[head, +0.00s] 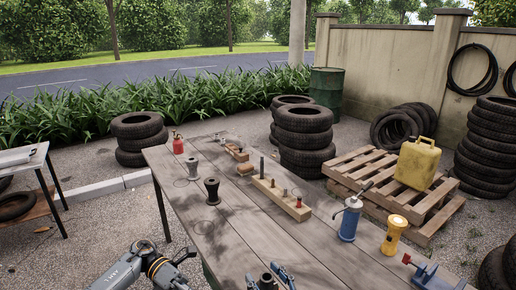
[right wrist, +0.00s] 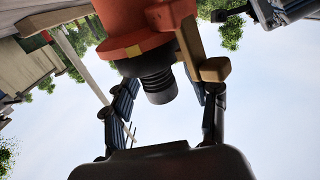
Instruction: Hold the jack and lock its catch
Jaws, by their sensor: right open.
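In the right wrist view an orange-red body (right wrist: 150,30), apparently the jack, hangs close above, with a black ribbed stem (right wrist: 158,86) and a tan lever-like piece (right wrist: 212,68) beside it. I cannot tell which part is the catch. My right gripper (right wrist: 168,105) is open; its two fingers stand apart on either side of the stem, with gaps visible. In the head view my right gripper (head: 268,279) is at the bottom edge, partly cut off. My left arm comes in from the lower left, its gripper (head: 184,257) small and dark; its jaws are unclear.
Tyres (head: 303,135) and pallets (head: 400,185) stand behind.

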